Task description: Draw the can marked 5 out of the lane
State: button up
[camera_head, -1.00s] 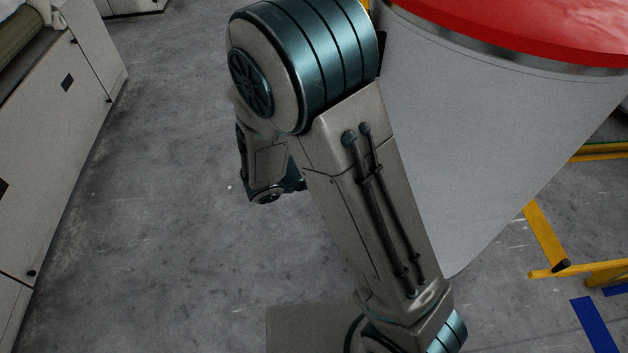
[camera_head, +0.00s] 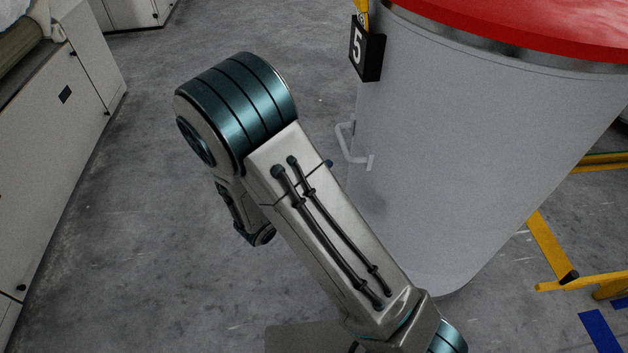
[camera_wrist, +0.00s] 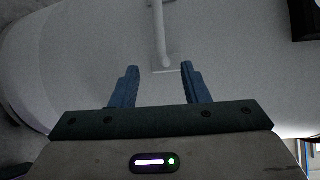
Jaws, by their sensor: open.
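The can marked 5 (camera_head: 440,170) is a large light-grey cylinder with a red top, standing upright at the right in the head view. Its black tag (camera_head: 367,48) with a white 5 hangs near the rim. A pale bar handle (camera_head: 345,145) sticks out from its left side. In the wrist view the handle (camera_wrist: 160,35) runs down from the top edge to a small plate on the can wall (camera_wrist: 90,60). My gripper (camera_wrist: 158,68) is open, its two blue fingers pointing at the can, one to each side of the handle's lower end.
Yellow rails (camera_head: 550,250) and blue floor tape (camera_head: 598,330) lie right of the can. A pale cabinet-like machine (camera_head: 60,130) runs along the left edge. Grey concrete floor (camera_head: 150,250) between it and the can is clear.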

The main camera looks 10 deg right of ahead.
aim_at(348, 153)
jog(key=b+x, duration=0.2)
jog(key=x, duration=0.9)
jog(key=shift+w+d, duration=0.1)
jog(key=shift+d, duration=0.1)
grip_shut()
dwell(1.0)
